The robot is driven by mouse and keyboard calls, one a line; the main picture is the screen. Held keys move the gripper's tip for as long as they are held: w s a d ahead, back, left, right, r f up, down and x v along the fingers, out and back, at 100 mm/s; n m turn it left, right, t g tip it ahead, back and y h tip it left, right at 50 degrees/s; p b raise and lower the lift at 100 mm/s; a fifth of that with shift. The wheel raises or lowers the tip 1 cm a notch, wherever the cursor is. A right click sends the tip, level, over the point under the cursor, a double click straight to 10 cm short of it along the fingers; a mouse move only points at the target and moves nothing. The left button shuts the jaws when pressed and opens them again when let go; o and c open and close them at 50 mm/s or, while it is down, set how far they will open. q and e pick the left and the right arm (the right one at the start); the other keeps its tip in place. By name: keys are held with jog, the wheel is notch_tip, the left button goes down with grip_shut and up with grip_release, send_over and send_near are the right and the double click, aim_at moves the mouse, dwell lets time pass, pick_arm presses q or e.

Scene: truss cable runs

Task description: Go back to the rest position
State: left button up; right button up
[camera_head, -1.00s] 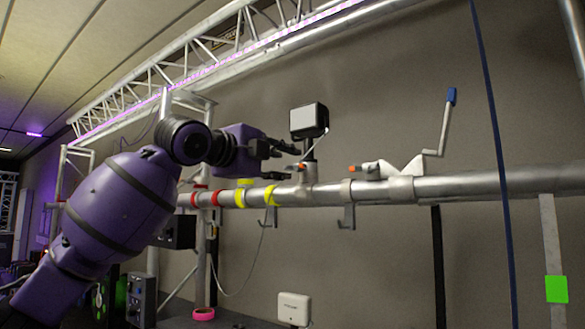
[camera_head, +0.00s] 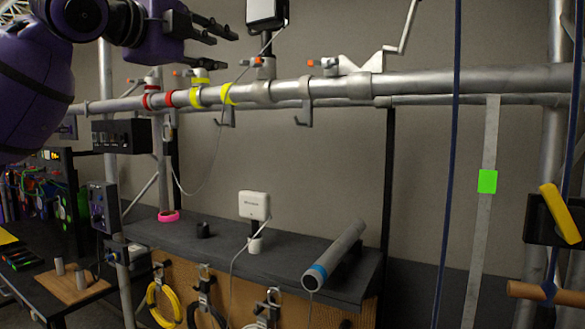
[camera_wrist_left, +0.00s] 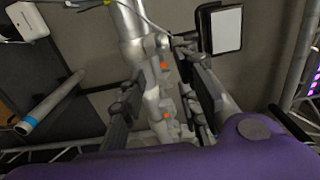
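My left gripper (camera_head: 222,33) is at the top left of the head view, above the long metal pipe (camera_head: 430,84) and left of a boxy device (camera_head: 266,12) with a pale front face. Its fingers are apart with nothing between them. In the left wrist view the open fingers of my left gripper (camera_wrist_left: 160,64) show on either side of the pipe (camera_wrist_left: 130,30), which lies beyond them. The device (camera_wrist_left: 226,30) is close beside the right finger there. My right gripper is in neither view.
The pipe carries red and yellow bands, clamps and hooks. Below is a dark bench (camera_head: 190,236) with a white box (camera_head: 254,206), a pink tape ring (camera_head: 168,215) and a grey tube (camera_head: 335,256). A blue rope (camera_head: 451,180) hangs at the right. Cable coils (camera_head: 163,305) hang in front.

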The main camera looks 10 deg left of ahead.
pick_arm(q)
jog(key=w+d+f+n+t, duration=0.15)
jog(key=w+f+n, duration=0.35)
jog(key=f, duration=0.5)
jog(key=w+d+f+n, duration=0.3)
jog(key=w+f, duration=0.4)
jog(key=f, duration=0.3)
notch_tip(320, 180, down, 31)
jog(key=s+n+g+y, duration=0.1)
jog(key=s+n+g, duration=0.1)
jog(key=n, duration=0.3)
jog(key=s+f+n+g+y, duration=0.1)
jog(key=s+f+n, duration=0.1)
jog(key=s+f, duration=0.55)
jog(key=s+f+n+g+y, duration=0.1)
jog(key=s+f, duration=0.3)
jog(key=f, duration=0.7)
jog(key=s+f+n+g, duration=0.1)
jog(key=s+f+n, duration=0.1)
jog(key=s+f, duration=0.55)
jog(key=s+f+n+g+y, duration=0.1)
jog(key=s+f+n+g, duration=0.1)
jog(key=s+f, duration=0.8)
jog(key=s+f+n+g+y, duration=0.1)
jog(key=s+f+g, duration=0.1)
jog(key=s+f, duration=0.7)
jog(key=s, duration=0.6)
jog(key=shift+s+f+n+y, duration=0.3)
jog(key=shift+f+n+y, duration=0.1)
